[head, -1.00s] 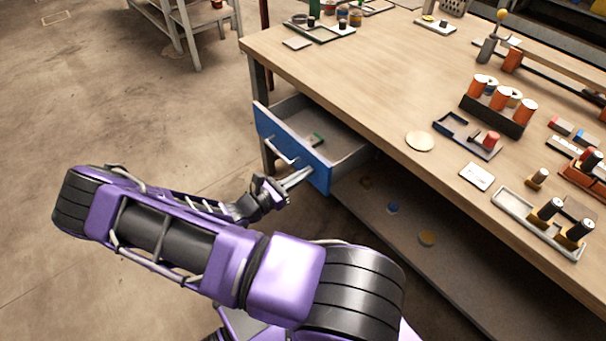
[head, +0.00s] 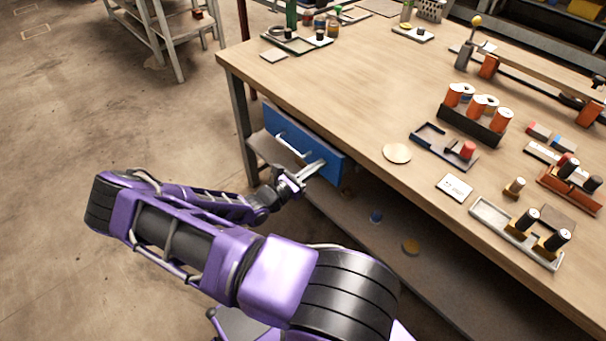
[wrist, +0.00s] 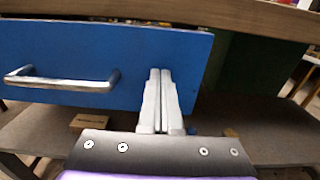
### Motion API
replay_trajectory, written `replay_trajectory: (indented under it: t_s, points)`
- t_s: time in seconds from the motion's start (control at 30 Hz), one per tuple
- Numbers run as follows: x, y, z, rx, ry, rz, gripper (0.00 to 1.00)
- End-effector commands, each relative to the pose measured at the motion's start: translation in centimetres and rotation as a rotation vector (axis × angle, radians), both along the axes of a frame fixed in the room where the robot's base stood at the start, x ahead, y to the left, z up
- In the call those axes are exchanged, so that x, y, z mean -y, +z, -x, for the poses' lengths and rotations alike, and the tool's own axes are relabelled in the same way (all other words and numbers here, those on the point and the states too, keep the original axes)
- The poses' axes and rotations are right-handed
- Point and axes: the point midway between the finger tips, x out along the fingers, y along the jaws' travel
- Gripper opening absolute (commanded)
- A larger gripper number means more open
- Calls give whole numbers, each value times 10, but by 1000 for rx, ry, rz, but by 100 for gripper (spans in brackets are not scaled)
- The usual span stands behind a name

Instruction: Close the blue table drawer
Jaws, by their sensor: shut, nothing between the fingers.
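In the wrist view the blue front (wrist: 110,55) fills the left and middle, with the handle (wrist: 62,82) at the left. My gripper (head: 320,167) is shut and empty, with its fingertips at the right part of the drawer front, right of the handle. In the wrist view the fingers (wrist: 161,75) stand together against or just before the blue face.
A lower shelf (head: 365,225) under the table holds small round items. The tabletop carries an orange-can rack (head: 470,122), trays and a round disc (head: 397,153). A metal side table (head: 165,35) stands at the back left. The floor at left is clear.

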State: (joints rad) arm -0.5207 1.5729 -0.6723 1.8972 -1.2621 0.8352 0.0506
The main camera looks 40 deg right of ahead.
Motion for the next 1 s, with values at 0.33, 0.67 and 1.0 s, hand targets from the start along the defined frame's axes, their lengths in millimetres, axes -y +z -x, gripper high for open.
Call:
replay_trajectory:
  t_s: [0.33, 0.67, 1.0]
  points:
    - [61, 1, -5, 1, 0, 1, 0]
    - [78, 0, -7, 1, 0, 1, 0]
    - [80, 1, -7, 2, 0, 2, 0]
